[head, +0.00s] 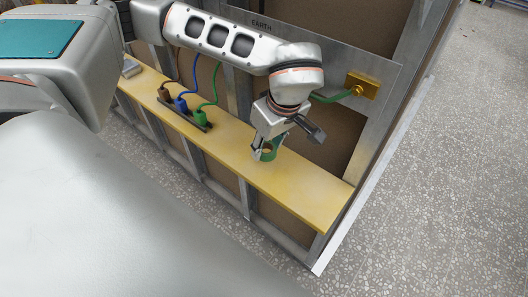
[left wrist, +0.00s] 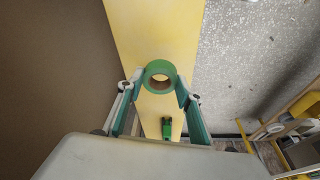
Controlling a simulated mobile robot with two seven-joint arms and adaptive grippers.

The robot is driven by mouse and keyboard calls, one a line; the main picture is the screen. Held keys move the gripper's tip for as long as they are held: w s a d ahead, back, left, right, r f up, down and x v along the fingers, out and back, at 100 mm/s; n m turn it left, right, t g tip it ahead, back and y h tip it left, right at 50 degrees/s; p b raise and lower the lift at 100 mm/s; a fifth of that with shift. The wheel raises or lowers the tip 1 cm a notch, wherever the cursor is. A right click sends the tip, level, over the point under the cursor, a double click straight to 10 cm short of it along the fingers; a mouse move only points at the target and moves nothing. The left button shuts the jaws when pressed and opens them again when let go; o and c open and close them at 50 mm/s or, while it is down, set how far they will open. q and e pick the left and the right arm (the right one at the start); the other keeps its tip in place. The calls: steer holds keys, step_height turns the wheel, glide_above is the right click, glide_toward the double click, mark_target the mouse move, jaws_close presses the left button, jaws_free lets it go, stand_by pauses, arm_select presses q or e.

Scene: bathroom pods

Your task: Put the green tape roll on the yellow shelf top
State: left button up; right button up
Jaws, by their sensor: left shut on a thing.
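The green tape roll (head: 269,154) is a short ring with a brown inner core. My left gripper (head: 264,150) is shut on it, pointing down over the yellow shelf top (head: 308,194). In the left wrist view the roll (left wrist: 160,66) sits between the two fingertips, with the yellow shelf top (left wrist: 165,25) behind it. The roll is at or just above the shelf surface; I cannot tell whether it touches. My right gripper is not in view.
A black strip with brown, blue and green (head: 200,117) plugs and their cables stands on the shelf to the left. A yellow wall box (head: 361,85) with a green cable is on the metal frame behind. The shelf's right end is clear.

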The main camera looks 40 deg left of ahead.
mark_target(270, 151)
arm_select(q)
steer(key=shift+f, duration=2.25)
steer(key=o, duration=1)
steer(key=shift+f, duration=0.15)
steer(key=shift+d+r, duration=0.1)
steer(key=shift+r, duration=0.3)
steer(key=v, duration=1.1)
steer(key=shift+d+r, duration=0.1)
steer(key=shift+r, duration=0.15)
